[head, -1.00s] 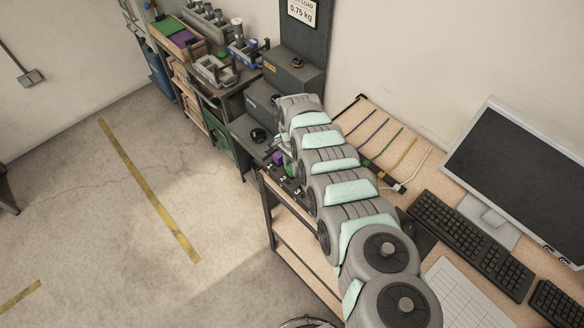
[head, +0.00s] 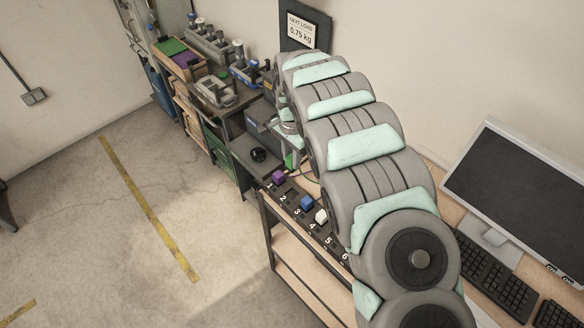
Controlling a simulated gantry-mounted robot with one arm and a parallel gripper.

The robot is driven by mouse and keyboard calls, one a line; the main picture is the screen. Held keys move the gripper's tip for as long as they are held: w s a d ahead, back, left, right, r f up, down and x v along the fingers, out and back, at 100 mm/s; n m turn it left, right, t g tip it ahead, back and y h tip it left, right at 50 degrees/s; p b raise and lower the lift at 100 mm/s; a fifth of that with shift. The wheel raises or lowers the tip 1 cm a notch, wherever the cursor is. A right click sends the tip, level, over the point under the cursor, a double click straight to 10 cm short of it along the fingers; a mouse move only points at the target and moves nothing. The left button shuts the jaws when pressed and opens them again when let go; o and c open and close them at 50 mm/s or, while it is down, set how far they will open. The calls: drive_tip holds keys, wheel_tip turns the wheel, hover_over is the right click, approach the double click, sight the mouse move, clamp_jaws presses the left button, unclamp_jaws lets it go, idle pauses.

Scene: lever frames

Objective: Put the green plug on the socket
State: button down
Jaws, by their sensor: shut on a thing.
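My gripper (head: 289,146) is small in the head view and partly hidden by my arm. It is shut on the green plug (head: 289,161), of which only a little green shows at its tip. Position 2 of the strip looks empty. A purple plug (head: 278,177) sits by number 1, a blue plug (head: 306,203) by 3 and a white plug (head: 321,216) by 4.
A grey box (head: 261,118) and a dark plate with a black knob (head: 258,154) lie beyond the strip. A monitor (head: 530,205) and a keyboard (head: 496,272) are at the right. My arm covers much of the bench.

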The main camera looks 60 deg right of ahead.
sight(291, 157)
drive_tip(key=shift+r+p, duration=3.1)
drive_tip(key=shift+r, duration=0.8)
drive_tip(key=shift+w, duration=0.1)
